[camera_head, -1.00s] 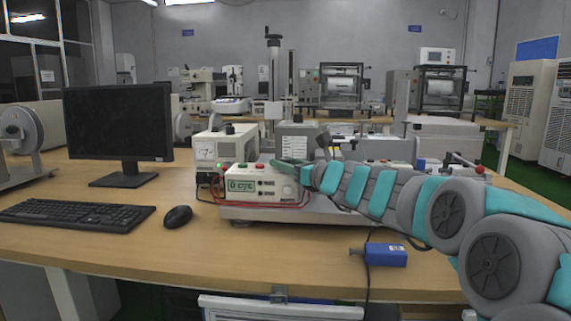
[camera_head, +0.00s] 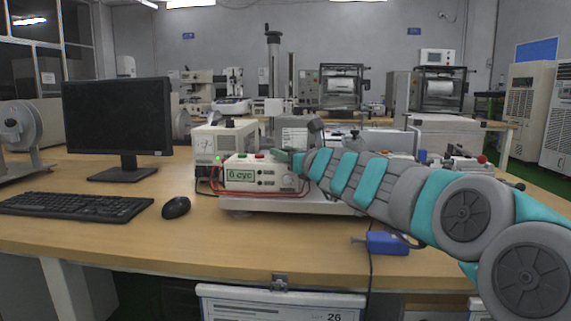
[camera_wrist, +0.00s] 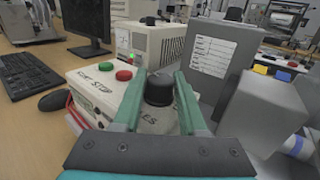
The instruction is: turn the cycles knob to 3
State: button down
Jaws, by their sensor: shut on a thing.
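The black cycles knob (camera_wrist: 158,90) stands on top of the white control box (camera_head: 258,172). In the wrist view my gripper (camera_wrist: 160,80) has its two teal fingers on either side of the knob, shut on it. The printed word beside the knob is partly hidden by the fingers and ends in "LES". A green button and a red button (camera_wrist: 124,75) sit left of the knob, by "START" and "STOP" lettering. In the head view the box's green display (camera_head: 241,175) reads "0 cyc" or "6 cyc"; the digit is unclear. There my gripper (camera_head: 286,157) hides the knob.
A grey block with a white label (camera_wrist: 213,60) stands close right of my fingers. A beige instrument (camera_head: 224,142) is behind the box. Red cables hang at its front left. A monitor (camera_head: 117,115), keyboard (camera_head: 75,206) and mouse (camera_head: 176,207) are left; a blue item (camera_head: 387,243) lies in front.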

jog(key=m+t+h+b, duration=0.1)
jog(key=h+b, duration=0.1)
jog(key=b, duration=0.1)
jog(key=f+m+t+h+b, duration=0.1)
jog(key=m+h+b, duration=0.1)
jog(key=b, duration=0.2)
jog(key=shift+a, duration=0.2)
jog(key=m+h+b, duration=0.1)
jog(key=h+b, duration=0.1)
jog(key=shift+m+t+h, duration=0.4)
jog(key=m+h, duration=0.1)
jog(key=h, duration=0.1)
jog(key=shift+r+m+h, duration=0.25)
jog(key=shift+m+h, duration=0.15)
jog(key=shift+d+m+h, duration=0.15)
jog(key=shift+m+h, duration=1.55)
jog(key=shift+h, duration=1)
jog(key=shift+d+g, duration=0.1)
jog(key=shift+g, duration=0.2)
jog(key=shift+c, duration=2.3)
grip_release()
jog(key=shift+r, duration=0.1)
jog(key=shift+s, duration=0.1)
